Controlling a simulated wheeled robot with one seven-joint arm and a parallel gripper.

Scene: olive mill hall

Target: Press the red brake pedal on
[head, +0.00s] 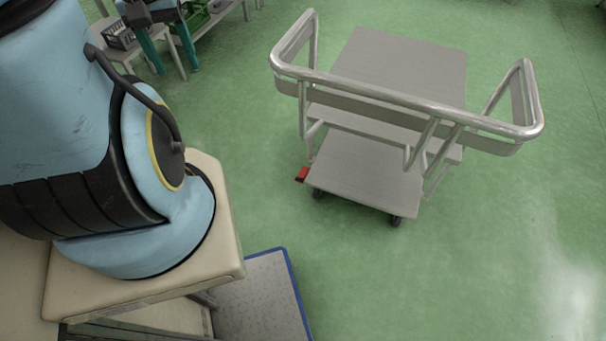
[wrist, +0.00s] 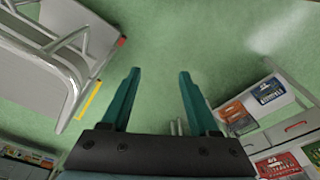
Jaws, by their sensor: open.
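The red brake pedal (head: 302,174) sticks out low at the left corner of a grey trolley (head: 365,170) with bent metal tube handles. In the wrist view a small red part (wrist: 122,41) shows at the corner of the trolley (wrist: 35,85); it looks like the same pedal. My gripper (head: 176,71) is at the upper left of the head view, well apart from the pedal. In the wrist view my gripper (wrist: 160,72) has its two teal fingers spread, with only green floor between the tips. Whether the pedal is up or down is too small to tell.
A low table with crates (head: 121,36) stands behind my gripper in the head view. A yellow strip (wrist: 90,99) lies along the trolley. Green floor around the trolley is clear.

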